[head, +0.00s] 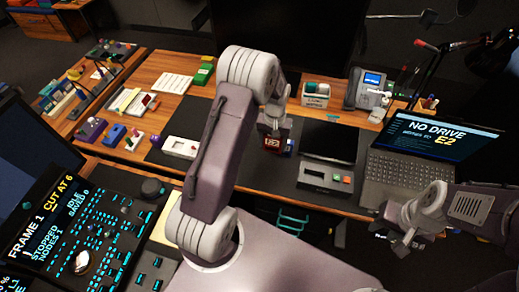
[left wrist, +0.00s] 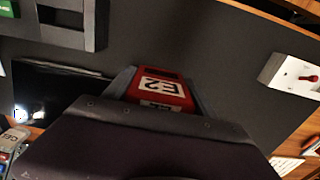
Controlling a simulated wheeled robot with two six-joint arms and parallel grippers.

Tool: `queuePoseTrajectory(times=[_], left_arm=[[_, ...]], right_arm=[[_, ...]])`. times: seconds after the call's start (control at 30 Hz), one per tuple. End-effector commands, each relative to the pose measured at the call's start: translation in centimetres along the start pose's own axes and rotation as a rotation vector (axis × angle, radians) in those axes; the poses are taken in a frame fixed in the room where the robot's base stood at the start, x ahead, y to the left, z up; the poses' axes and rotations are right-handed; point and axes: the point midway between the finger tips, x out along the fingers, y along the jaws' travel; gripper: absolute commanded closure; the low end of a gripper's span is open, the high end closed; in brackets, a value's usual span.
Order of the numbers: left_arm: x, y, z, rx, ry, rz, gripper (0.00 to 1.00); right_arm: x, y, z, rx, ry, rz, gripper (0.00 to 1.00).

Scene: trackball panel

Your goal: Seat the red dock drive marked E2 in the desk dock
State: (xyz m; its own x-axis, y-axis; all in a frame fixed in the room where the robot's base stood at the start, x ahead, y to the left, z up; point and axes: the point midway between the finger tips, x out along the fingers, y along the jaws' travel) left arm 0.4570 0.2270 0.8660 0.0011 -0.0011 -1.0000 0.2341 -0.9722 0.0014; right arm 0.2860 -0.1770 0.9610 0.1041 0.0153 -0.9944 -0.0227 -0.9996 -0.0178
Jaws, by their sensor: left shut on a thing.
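The red drive marked E2 (left wrist: 160,88) is between the fingers of my left gripper (head: 273,138), which is shut on it. In the left wrist view its white label reads E2 and its lower part is hidden by the gripper body. In the head view the red drive (head: 272,144) shows just below the gripper, over the dark desk mat. The desk dock (head: 313,178), a grey box with a dark slot, lies to the right and nearer; it also shows at the top left of the left wrist view (left wrist: 66,34). My right gripper (head: 402,238) is at the lower right; its jaw gap is unclear.
A laptop (head: 415,170) reading "NO DRIVE" and "E2" stands right of the dock. A dark tablet (head: 330,140) lies behind the dock. A white switch box (head: 181,147) is to the left. Bare mat lies between the drive and the dock.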

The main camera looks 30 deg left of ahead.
Motion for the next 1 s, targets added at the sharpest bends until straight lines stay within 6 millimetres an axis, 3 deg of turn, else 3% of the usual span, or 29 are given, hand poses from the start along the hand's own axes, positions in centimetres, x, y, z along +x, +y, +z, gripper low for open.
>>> queuePoseTrajectory(times=[0.1, 0.3, 0.43, 0.67, 1.0], left_arm=[[1.7, -3.1, 0.2, -0.006, -0.003, 0.000, 0.80], [3.2, -5.5, 0.2, -0.001, 0.001, 0.000, 0.80], [3.6, -5.5, 0.2, 0.002, 0.000, 0.000, 0.80], [7.2, -5.5, 0.2, 0.001, 0.000, 0.000, 0.80], [7.7, -5.5, 0.2, 0.001, 0.002, 0.000, 0.80]], right_arm=[[-0.3, 0.0, 0.0, 0.000, 0.000, 0.000, 0.64], [-0.5, 0.0, -0.1, 0.000, 0.000, 0.000, 0.64], [-0.5, 0.0, -0.1, 0.000, 0.000, 0.000, 0.64], [-0.7, 0.0, -0.1, 0.000, 0.000, 0.000, 0.64], [-0.4, 0.0, 0.0, 0.000, 0.000, 0.000, 0.64]])
